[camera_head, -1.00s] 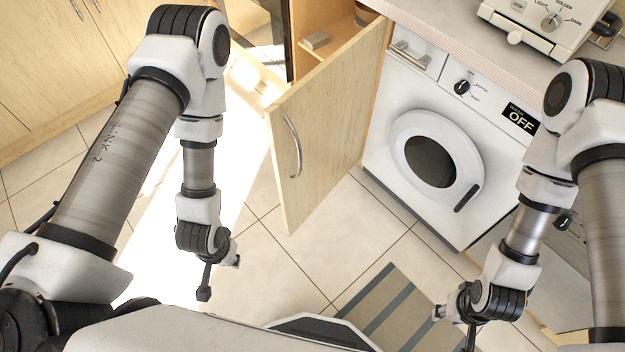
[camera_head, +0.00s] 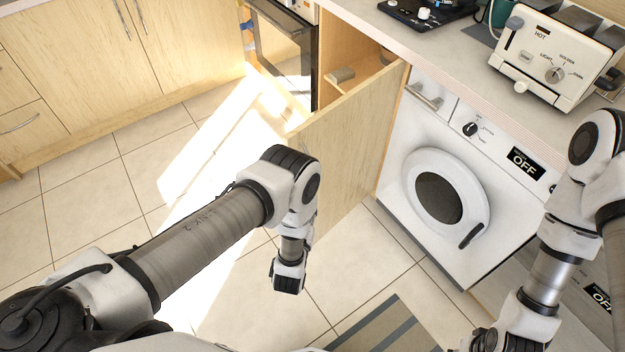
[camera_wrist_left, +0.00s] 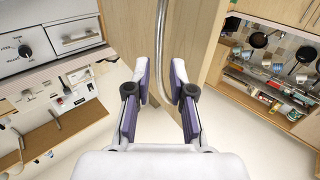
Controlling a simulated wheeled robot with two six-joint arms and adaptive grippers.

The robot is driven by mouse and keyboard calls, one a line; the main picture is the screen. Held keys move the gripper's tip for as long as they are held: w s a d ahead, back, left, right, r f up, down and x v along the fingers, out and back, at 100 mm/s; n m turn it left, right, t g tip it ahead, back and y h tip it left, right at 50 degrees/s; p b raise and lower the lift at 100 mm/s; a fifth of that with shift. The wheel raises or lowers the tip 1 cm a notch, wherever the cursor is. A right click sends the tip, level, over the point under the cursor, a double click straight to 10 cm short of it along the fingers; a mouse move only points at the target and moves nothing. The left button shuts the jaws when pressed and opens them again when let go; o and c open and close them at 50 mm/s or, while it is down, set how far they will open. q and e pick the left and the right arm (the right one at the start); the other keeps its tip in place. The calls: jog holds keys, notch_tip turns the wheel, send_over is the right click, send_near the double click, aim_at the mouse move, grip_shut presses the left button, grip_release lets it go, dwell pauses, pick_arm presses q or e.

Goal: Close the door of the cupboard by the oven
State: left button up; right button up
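The light wood cupboard door (camera_head: 350,145) stands open in the head view, between the oven (camera_head: 284,50) and the white washing machine (camera_head: 440,190). My left arm covers its lower left part and its handle in that view. In the left wrist view the door (camera_wrist_left: 186,40) fills the middle, with its grey bar handle (camera_wrist_left: 161,45) running down it. My left gripper (camera_wrist_left: 160,85) is open, its two fingers apart with the handle seen between them. I cannot tell whether they touch it. My right gripper is out of view below the head view's bottom edge.
A toaster (camera_head: 555,62) stands on the counter (camera_head: 440,50) above the washing machine. A striped mat (camera_head: 385,330) lies on the tiled floor. Wooden cabinets (camera_head: 100,60) line the left. The floor left of the door is clear.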

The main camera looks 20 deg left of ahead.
pick_arm(q)
jog(key=w, duration=0.7)
jog(key=shift+w+a, duration=0.1)
jog(key=shift+a, duration=0.3)
grip_shut()
